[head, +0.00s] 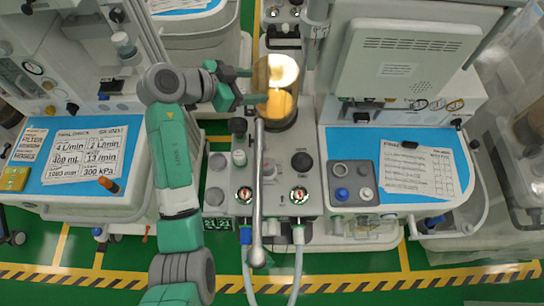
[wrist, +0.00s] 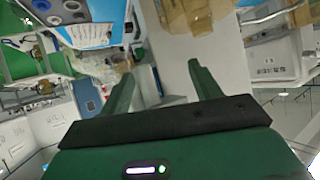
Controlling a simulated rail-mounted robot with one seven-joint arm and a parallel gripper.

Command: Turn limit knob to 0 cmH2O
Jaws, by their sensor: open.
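My gripper (head: 256,85) is in the upper middle of the head view, its green fingers apart and pointing right at the left side of an amber see-through canister (head: 282,108). Whether they touch it is unclear. In the wrist view my gripper (wrist: 160,75) is open with nothing held between the fingers. Below it in the head view, the centre cart panel carries a black knob (head: 302,161), a white-and-green knob (head: 239,157) and a dark knob (head: 238,126). I cannot tell which is the limit knob, and no cmH2O scale is readable.
A long metal rod (head: 257,205) runs down the centre panel, with two round red-marked dials (head: 244,195) (head: 299,195) beside it. A grey monitor (head: 405,62) stands at the upper right. Blue worktops (head: 455,140) (head: 30,183) with paper sheets flank the panel. Green floor lies in front.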

